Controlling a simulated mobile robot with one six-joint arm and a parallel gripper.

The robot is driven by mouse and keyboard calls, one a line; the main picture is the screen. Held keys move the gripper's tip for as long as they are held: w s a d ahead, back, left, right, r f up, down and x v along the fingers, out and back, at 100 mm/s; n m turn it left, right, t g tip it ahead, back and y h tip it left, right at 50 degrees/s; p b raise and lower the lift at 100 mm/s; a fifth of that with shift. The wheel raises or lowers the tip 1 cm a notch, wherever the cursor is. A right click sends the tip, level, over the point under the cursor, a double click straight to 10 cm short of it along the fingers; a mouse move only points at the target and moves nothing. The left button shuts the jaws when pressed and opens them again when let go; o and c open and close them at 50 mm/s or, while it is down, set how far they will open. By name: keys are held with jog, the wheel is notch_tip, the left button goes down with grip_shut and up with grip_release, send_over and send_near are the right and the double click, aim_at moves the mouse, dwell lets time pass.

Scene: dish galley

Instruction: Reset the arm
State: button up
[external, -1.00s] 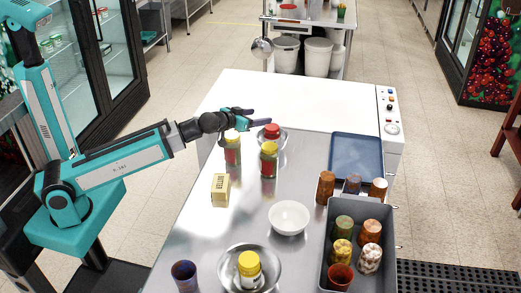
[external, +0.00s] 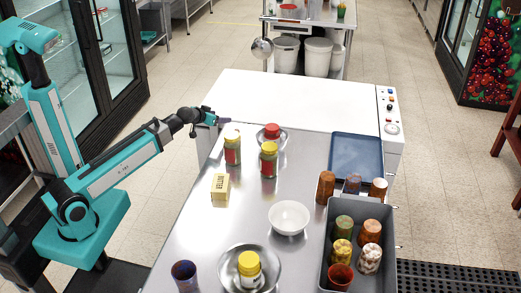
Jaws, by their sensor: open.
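My gripper (external: 217,119) is at the end of my teal and black arm, over the far left edge of the counter. It is open, small in view, and nothing shows between its fingers.
The steel counter (external: 200,235) holds another yellow-lidded jar (external: 268,160), a red-lidded jar (external: 271,133) in a bowl, butter (external: 220,187), a white bowl (external: 288,218), a metal bowl with a jar, a blue tray (external: 356,156) and a grey bin (external: 326,240) of cups. The white surface behind is clear.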

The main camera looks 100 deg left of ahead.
jog(key=s+a+f+h, duration=0.1)
jog(key=s+a+f, duration=0.1)
jog(key=s+f, duration=0.55)
jog(key=w+d+f+m+g+h+p, duration=0.1)
jog(key=d+f+g+h+p, duration=0.55)
jog(key=d+f, duration=2)
jog(key=w+d+f+m+h+p, duration=0.1)
jog(key=d+f+m+h, duration=0.3)
jog(key=d, duration=1)
jog(key=w+d+f+m+h, duration=0.15)
jog(key=d+f, duration=0.45)
jog(key=d, duration=0.8)
jog(key=s+d+m+g, duration=0.1)
jog(key=d+m, duration=0.1)
jog(key=d, duration=0.3)
jog(key=s+d+f+m+g+y, duration=0.1)
jog(key=s+d+m, duration=0.1)
jog(key=d, duration=0.3)
jog(key=s+d+f+m+g+p, duration=0.1)
jog(key=s+d+m, duration=0.1)
jog(key=d, duration=0.3)
jog(key=shift+s+d+m+y, duration=0.25)
jog(key=shift+d+m+y, duration=0.15)
jog(key=shift+m, duration=0.15)
